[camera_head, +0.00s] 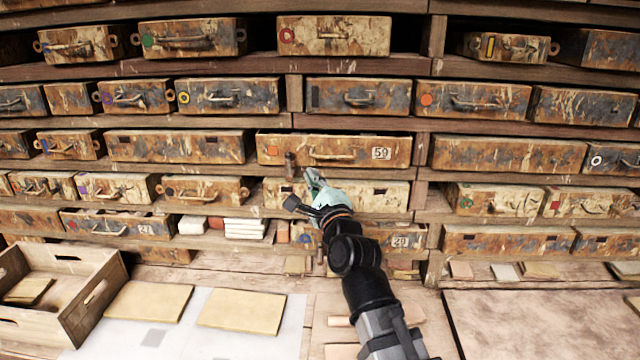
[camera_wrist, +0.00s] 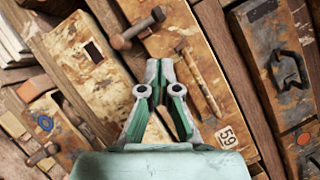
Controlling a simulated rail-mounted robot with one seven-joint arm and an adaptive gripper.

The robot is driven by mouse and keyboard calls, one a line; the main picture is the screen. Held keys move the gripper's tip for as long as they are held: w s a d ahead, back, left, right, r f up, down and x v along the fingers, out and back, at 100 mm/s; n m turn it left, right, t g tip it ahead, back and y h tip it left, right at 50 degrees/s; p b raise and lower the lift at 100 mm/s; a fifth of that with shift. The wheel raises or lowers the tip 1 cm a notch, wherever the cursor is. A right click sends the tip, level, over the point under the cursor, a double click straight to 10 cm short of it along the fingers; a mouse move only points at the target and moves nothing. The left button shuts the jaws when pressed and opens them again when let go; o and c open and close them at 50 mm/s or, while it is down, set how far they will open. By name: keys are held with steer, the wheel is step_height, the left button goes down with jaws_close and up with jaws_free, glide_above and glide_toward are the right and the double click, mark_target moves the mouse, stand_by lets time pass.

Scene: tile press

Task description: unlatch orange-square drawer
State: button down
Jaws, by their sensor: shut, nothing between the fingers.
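The orange-square drawer (camera_head: 350,142) is a worn, rusty drawer with a small orange square (camera_head: 272,150) at its left, a bar handle (camera_head: 333,155) and a "59" label. It also shows in the wrist view (camera_wrist: 213,110), with its handle (camera_wrist: 198,78). A brown latch peg (camera_head: 290,165) stands at its lower left edge. In the wrist view the latch (camera_wrist: 138,28) spans the drawer's lower edge. My gripper (camera_head: 310,175) is shut and empty, just below the drawer and right of the latch. Its tips (camera_wrist: 165,64) show apart from the latch in the picture.
A drawer below (camera_head: 385,193) is partly hidden by my arm. Shelf boards and posts (camera_head: 294,92) frame the drawers. An open wooden crate (camera_head: 88,285) and flat tan tiles (camera_head: 240,312) lie on the bench at lower left. Space in front of the upper drawers looks clear.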

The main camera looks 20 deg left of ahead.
mark_target(289, 166)
steer(key=shift+w+a+r+p, duration=0.15)
steer(key=shift+a+r+p, duration=0.2)
steer(key=shift+a+p, duration=0.35)
steer(key=shift+w+a+r+p, duration=0.2)
steer(key=shift+a+r+p, duration=0.25)
steer(key=shift+p, duration=0.5)
steer(key=shift+w+a+r+p, duration=0.15)
steer(key=shift+a+r+p, duration=0.1)
steer(key=shift+a+p, duration=0.5)
